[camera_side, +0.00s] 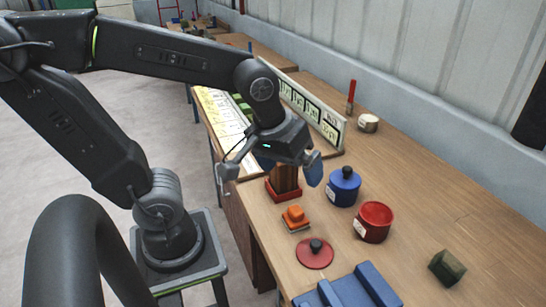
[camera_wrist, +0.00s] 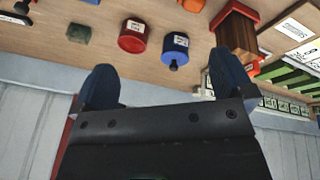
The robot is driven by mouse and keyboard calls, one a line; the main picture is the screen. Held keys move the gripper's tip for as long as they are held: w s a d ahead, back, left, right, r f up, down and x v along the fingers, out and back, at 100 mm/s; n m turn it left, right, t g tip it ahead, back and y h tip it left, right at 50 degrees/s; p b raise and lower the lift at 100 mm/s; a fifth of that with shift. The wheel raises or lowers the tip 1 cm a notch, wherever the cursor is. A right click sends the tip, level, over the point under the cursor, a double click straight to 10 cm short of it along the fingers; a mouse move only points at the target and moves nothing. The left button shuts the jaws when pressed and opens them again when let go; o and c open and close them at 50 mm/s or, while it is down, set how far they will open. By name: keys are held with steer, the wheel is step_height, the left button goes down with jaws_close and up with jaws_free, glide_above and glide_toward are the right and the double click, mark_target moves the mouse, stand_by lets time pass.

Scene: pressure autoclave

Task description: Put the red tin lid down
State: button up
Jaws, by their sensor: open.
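The red tin lid (camera_side: 315,253), a flat red disc with a black knob, lies flat on the wooden bench in the side view, left of the open red tin (camera_side: 374,222). The red tin also shows in the wrist view (camera_wrist: 134,36). A blue tin (camera_side: 344,187) with its lid and black knob on stands behind the red tin; it is also in the wrist view (camera_wrist: 175,48). My gripper (camera_side: 270,172) is open, its blue fingertips apart with nothing between them. It hangs above the bench near a brown wooden block on a red base (camera_side: 284,185), apart from the lid.
An orange block (camera_side: 295,217) sits between the wooden block and the lid. A blue rack (camera_side: 350,290) is at the front, a dark green block (camera_side: 447,267) at the right. A panel with green pictures (camera_side: 300,103) stands behind. The right side of the bench (camera_side: 440,190) is mostly clear.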

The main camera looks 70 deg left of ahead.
steer(key=shift+s+a+r+m+t, duration=0.2)
steer(key=shift+s+r+m+t, duration=0.25)
steer(key=shift+m, duration=0.5)
steer(key=shift+s+a+r+m+t, duration=0.15)
steer(key=shift+s+a+r+m, duration=0.15)
steer(key=shift+s+m, duration=0.5)
steer(key=shift+s+a+r+m+t, duration=0.15)
steer(key=shift+s+r+m+t, duration=0.2)
steer(key=shift+m, duration=0.8)
